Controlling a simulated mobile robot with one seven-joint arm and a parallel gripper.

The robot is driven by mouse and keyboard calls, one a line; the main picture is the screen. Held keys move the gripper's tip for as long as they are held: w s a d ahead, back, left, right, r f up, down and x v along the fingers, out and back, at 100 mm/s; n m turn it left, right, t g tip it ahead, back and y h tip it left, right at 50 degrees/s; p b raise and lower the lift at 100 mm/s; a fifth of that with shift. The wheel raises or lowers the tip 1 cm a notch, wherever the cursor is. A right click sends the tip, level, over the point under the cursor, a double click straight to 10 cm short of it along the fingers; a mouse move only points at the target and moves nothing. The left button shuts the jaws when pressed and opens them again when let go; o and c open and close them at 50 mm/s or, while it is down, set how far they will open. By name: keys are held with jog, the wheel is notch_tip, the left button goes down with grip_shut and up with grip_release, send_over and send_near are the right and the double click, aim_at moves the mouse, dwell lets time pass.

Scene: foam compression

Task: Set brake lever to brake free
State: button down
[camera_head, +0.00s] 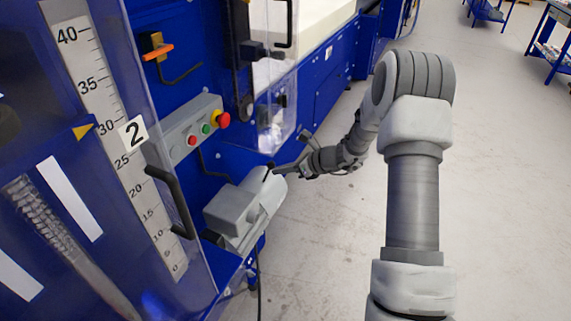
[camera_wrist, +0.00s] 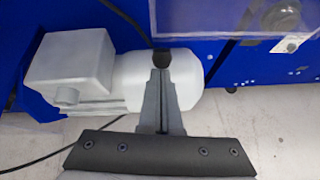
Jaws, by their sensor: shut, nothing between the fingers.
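A grey motor (camera_head: 237,208) is mounted low on the blue machine; it also shows in the wrist view (camera_wrist: 75,65). A small black knob (camera_wrist: 162,58), which looks like the end of the brake lever, shows at the motor's rounded end. My gripper (camera_head: 279,170) is at that end of the motor. In the wrist view my gripper (camera_wrist: 162,76) has its fingers together and empty, their tips right at the knob. I cannot tell whether they touch it. The rest of the lever is hidden behind the fingers, so its position cannot be read.
A grey control box with a red emergency button (camera_head: 222,119) sits above the motor. A black handle (camera_head: 172,200) sticks out at the left, and an orange handle (camera_head: 158,52) is higher up. A cable (camera_wrist: 60,153) hangs below the motor.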

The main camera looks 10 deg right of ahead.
jog(key=shift+w+a+r+h+p, duration=0.3)
jog(key=shift+w+a+r+p, duration=0.15)
jog(key=shift+a+p, duration=0.15)
dwell(0.3)
